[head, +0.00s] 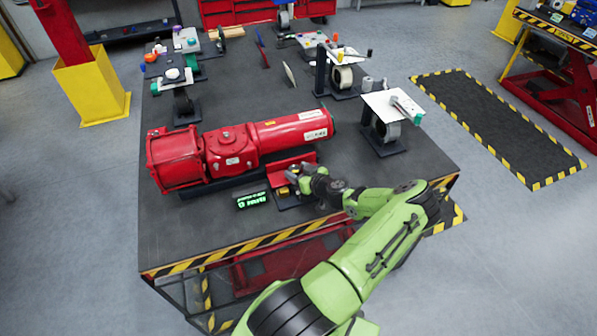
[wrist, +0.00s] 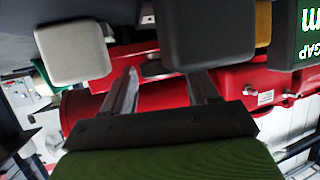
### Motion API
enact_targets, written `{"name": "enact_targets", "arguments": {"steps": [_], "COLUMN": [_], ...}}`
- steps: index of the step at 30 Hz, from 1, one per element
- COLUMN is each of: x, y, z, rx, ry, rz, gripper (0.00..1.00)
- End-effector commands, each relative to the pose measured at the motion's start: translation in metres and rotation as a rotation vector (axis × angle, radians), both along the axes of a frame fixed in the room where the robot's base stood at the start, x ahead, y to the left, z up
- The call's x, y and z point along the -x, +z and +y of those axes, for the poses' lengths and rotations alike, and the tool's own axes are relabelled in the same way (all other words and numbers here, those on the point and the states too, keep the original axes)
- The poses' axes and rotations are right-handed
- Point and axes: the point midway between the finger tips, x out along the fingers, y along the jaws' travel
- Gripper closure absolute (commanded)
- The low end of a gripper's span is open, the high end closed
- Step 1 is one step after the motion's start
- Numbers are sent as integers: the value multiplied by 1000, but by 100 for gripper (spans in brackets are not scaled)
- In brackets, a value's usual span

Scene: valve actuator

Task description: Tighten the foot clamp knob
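The red valve actuator (head: 235,150) lies on the dark workbench in the head view; its red body also fills the background of the wrist view (wrist: 160,98). My gripper (head: 292,178) is low beside its front, near the right end. In the wrist view its two pads, one light grey and one dark, stand apart, with red showing between them. A small yellow part (head: 284,191) sits by the gripper; a yellow part also shows beside the dark pad (wrist: 263,23). I cannot make out the foot clamp knob clearly; the gripper and pads hide much of that spot.
Stands with fittings (head: 385,133) occupy the bench's right and back. The front left of the bench (head: 180,232) is clear.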

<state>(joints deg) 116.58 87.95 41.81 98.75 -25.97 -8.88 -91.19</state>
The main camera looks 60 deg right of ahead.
Motion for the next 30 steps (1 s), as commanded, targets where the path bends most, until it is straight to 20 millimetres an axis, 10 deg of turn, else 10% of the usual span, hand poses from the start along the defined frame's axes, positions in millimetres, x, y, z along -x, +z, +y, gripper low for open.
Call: {"name": "enact_targets", "arguments": {"steps": [8,30], "x": [0,-8], "y": [0,-1], "z": [0,8], "rx": [0,3], "ry": [0,-347], "rz": [0,1], "gripper": [84,84]}}
